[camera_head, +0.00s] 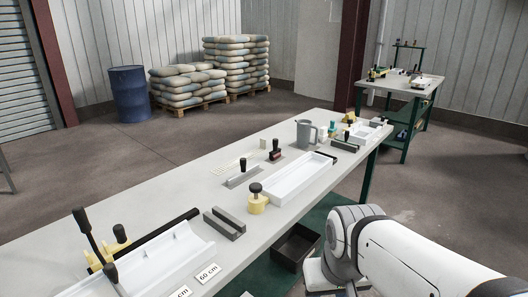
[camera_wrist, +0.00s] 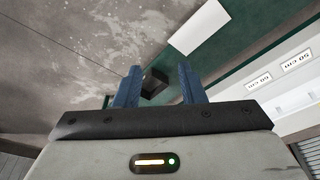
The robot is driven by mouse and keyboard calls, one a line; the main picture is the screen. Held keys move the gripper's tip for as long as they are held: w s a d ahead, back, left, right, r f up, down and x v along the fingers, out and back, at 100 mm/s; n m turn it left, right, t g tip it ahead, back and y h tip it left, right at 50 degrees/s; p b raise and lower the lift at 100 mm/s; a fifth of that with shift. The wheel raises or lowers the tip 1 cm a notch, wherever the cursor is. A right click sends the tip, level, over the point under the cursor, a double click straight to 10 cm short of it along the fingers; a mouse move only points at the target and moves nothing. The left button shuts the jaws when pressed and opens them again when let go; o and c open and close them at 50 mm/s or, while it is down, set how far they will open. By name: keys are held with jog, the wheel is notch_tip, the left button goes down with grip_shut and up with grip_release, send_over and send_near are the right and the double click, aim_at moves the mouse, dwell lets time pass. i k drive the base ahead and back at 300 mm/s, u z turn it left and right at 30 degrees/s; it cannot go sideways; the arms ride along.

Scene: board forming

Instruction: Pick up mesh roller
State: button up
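I cannot tell for sure which thing is the mesh roller. A small dark reddish tool with an upright black handle (camera_head: 276,152) stands on the workbench (camera_head: 190,205), behind a long white tray (camera_head: 300,182); it may be the roller. A grey flat bar with a black knob (camera_head: 242,178) lies just left of it. My gripper (camera_wrist: 157,76) shows in the wrist view with its two blue fingers apart and nothing between them at the tips. It hangs off the bench's edge, above a dark bin. In the head view the gripper's fingers are out of sight.
A yellow knobbed piece (camera_head: 258,202), grey bars (camera_head: 224,223), a grey pitcher (camera_head: 305,133) and a white mould with black levers (camera_head: 160,262) stand on the bench. A black bin (camera_head: 295,246) sits on the lower green shelf. A second bench (camera_head: 410,86) stands behind right.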

aim_at(276, 153)
jog(key=u, duration=0.1)
jog(key=i, duration=0.5)
jog(key=z, duration=2.6)
jog(key=i, duration=1.5)
jog(key=u, duration=3.25)
